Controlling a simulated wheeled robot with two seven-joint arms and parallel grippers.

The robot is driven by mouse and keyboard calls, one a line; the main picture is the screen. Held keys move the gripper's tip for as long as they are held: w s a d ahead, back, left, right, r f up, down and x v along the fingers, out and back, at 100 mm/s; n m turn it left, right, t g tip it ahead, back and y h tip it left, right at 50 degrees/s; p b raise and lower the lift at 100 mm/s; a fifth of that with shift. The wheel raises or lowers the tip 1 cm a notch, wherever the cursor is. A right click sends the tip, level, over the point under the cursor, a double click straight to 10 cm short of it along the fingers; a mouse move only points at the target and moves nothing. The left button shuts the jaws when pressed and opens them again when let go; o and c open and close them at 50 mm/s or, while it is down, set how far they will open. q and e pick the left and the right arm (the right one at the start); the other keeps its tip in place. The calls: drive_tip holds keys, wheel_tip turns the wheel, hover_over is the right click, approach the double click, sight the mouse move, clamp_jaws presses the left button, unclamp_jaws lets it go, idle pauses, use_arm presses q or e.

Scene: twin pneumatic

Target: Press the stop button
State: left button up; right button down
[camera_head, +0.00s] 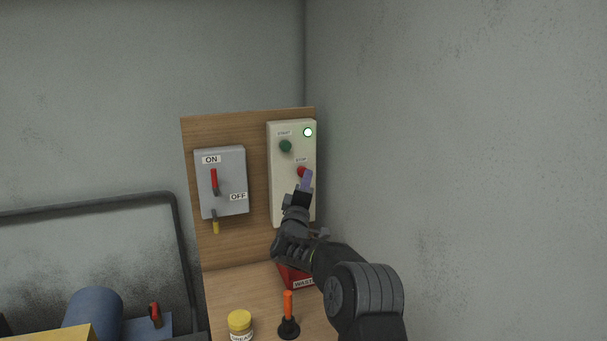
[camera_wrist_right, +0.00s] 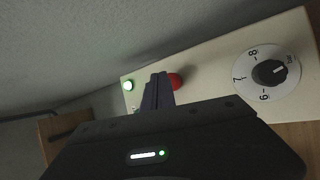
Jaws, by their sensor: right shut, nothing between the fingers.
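The red stop button (camera_head: 301,171) sits on a cream control box (camera_head: 278,205) under a STOP label. My right gripper (camera_head: 306,181) is shut and empty, with its fingertips just in front of and slightly below the button in the head view. In the right wrist view the fingertips (camera_wrist_right: 157,84) lie beside the red button (camera_wrist_right: 175,81) and cover part of it. I cannot tell whether they touch it. The green start button (camera_head: 285,146) is above, and the lamp (camera_head: 308,132) glows white-green. My left gripper is out of view.
A grey switch box (camera_head: 222,181) with a red lever is left on the wooden board (camera_head: 250,245). A numbered dial (camera_wrist_right: 268,71) shows in the wrist view. A yellow-lidded jar (camera_head: 240,322), orange-handled tool (camera_head: 288,305) and red waste bin (camera_head: 297,279) stand below. A wall is close on the right.

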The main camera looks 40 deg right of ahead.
drive_tip(key=shift+w+d, duration=0.25)
drive_tip(key=shift+w, duration=0.4)
idle(0.8)
drive_tip(key=shift+s, duration=0.1)
drive_tip(key=shift+s+a+b, duration=0.3)
drive_tip(key=shift+s+b, duration=0.05)
drive_tip(key=shift+s, duration=0.4)
drive_tip(key=s, duration=0.1)
drive_tip(key=s+a+b, duration=0.1)
drive_tip(key=s, duration=0.1)
drive_tip(key=s+b, duration=0.1)
drive_tip(key=shift+s+a, duration=0.25)
drive_tip(key=shift+s, duration=0.15)
idle(0.6)
